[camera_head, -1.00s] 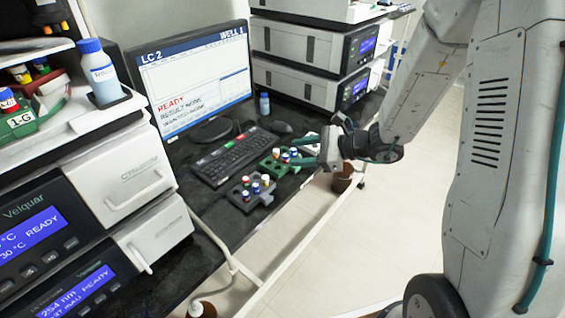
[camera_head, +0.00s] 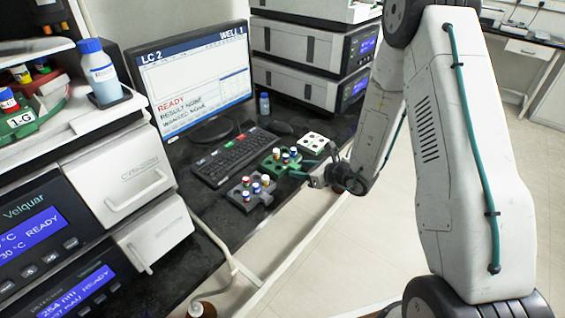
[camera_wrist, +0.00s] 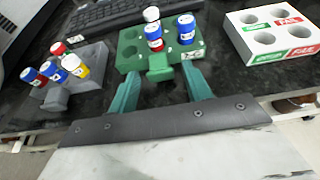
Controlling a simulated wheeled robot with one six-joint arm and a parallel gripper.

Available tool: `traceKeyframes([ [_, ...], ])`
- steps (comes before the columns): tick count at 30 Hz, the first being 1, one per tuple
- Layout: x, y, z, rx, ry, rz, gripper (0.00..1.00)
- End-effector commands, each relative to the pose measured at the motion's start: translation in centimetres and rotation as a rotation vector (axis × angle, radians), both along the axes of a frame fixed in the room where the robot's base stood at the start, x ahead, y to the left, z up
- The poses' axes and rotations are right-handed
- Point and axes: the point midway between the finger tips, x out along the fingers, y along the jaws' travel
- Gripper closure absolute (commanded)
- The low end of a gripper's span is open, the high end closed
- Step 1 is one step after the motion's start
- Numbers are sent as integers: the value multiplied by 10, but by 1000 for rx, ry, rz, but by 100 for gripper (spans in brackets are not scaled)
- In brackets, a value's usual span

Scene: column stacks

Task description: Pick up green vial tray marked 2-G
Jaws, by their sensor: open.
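The green vial tray (camera_head: 270,165) lies on the dark bench in front of the keyboard. In the wrist view the green tray (camera_wrist: 131,52) holds several capped vials and has some empty holes; its small label is too blurred to read surely. Its green handle block (camera_wrist: 160,69) points toward me. In the head view my gripper (camera_head: 302,170) is at the tray's near right side.
A grey tray (camera_wrist: 92,58) with several vials stands left of the green one. A white block with PASS and FAIL labels (camera_wrist: 270,32) stands to the right. The keyboard (camera_head: 232,156) and monitor (camera_head: 195,80) are behind. The bench's front edge is close to my gripper.

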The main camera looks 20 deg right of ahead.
Motion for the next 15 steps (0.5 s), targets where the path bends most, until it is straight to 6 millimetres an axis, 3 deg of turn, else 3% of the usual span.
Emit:
traceKeyframes([
  [9, 10, 7, -4, 0, -1, 0, 51],
  [13, 10, 7, -4, 0, -1, 0, 87],
  [15, 10, 7, -4, 0, -1, 0, 93],
])
